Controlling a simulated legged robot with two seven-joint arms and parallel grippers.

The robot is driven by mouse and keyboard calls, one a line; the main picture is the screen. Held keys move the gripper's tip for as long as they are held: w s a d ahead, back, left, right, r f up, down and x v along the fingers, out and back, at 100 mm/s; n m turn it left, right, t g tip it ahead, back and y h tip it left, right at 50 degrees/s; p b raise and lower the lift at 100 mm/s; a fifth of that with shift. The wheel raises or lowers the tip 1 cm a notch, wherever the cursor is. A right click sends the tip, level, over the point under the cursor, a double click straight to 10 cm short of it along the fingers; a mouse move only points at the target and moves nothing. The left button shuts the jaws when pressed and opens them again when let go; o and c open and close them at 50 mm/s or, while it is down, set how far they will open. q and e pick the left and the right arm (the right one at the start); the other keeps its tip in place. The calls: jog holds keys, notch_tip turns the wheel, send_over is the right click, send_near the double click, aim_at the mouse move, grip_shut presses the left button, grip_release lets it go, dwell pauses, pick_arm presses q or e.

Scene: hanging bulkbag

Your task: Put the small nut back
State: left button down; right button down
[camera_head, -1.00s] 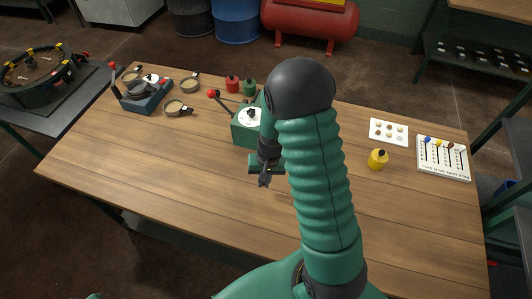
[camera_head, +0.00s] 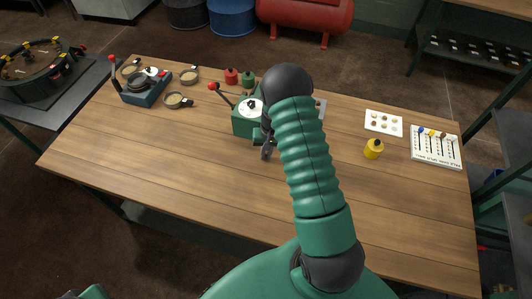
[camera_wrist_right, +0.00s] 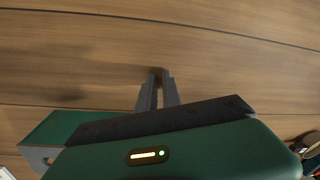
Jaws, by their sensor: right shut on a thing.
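My right gripper (camera_head: 267,151) is just in front of the green press-like device (camera_head: 245,123), over the table. In the right wrist view its fingers (camera_wrist_right: 160,80) are close together above the wood, with a small dark brownish thing between the tips. That thing is too small to identify as the small nut. A white card (camera_head: 383,131) with several small round tan and grey pieces lies at the right; I cannot tell whether they are nuts. My left gripper is not in view.
A yellow weight-like pot (camera_head: 373,149) and a white board with coloured tools (camera_head: 435,157) stand at the right. A blue device (camera_head: 146,91), small pans (camera_head: 178,100) and red (camera_head: 232,77) and green pots (camera_head: 248,80) stand at the back left. The table's front is clear.

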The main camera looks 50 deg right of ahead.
jog(key=c, duration=1.8)
grip_release()
jog(key=shift+o, duration=1.3)
jog(key=shift+s+d, duration=0.1)
jog(key=shift+d, duration=0.1)
jog(key=shift+s+d+f, duration=0.1)
jog(key=shift+d, duration=0.2)
